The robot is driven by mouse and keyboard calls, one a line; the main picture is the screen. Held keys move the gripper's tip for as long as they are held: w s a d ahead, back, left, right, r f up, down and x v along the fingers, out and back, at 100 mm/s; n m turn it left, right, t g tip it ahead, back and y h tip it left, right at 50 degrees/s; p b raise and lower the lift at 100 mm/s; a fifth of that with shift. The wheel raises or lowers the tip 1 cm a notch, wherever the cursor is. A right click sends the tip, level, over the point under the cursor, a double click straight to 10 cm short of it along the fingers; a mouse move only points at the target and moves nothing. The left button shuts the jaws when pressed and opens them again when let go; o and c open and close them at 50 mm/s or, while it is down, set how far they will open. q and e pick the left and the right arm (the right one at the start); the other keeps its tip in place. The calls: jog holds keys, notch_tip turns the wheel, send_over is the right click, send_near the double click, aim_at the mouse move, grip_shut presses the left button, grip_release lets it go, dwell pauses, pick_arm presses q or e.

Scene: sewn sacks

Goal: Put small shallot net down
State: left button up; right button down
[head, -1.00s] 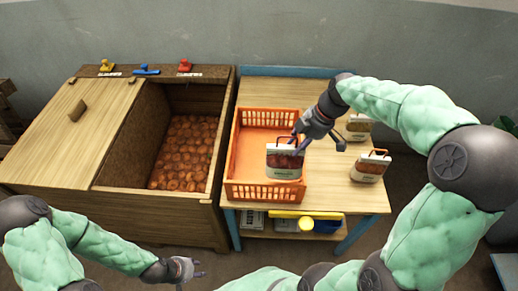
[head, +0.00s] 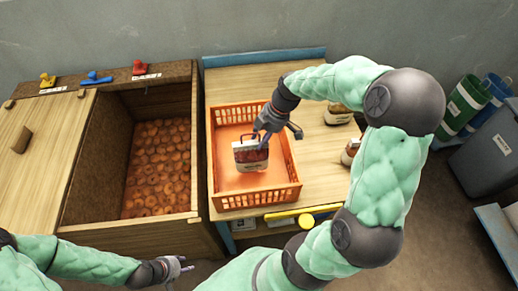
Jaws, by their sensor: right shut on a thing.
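The small shallot net (head: 251,156) is a little bag with a white label and a reddish band. It is upright in or just above the orange crate (head: 288,191); I cannot tell whether it touches the crate floor. My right gripper (head: 262,136) is over the crate, shut on the top of the net. My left gripper (head: 180,268) is low at the front, before the wooden bin, empty with its fingers apart.
Two more nets (head: 338,114) (head: 350,151) stand on the table, partly behind my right arm. Green and blue bins (head: 462,105) stand at the right.

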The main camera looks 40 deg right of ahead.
notch_tip(320, 180, down, 5)
jog(key=shift+f+b, duration=0.1)
jog(key=shift+b, duration=0.4)
jog(key=shift+f, duration=0.15)
jog(key=c, duration=1)
grip_release()
jog(key=shift+o, duration=0.2)
jog(key=shift+r, duration=0.3)
jog(key=p+v, duration=0.2)
jog(key=v, duration=0.9)
jog(key=shift+d+r, duration=0.15)
jog(key=shift+r, duration=0.15)
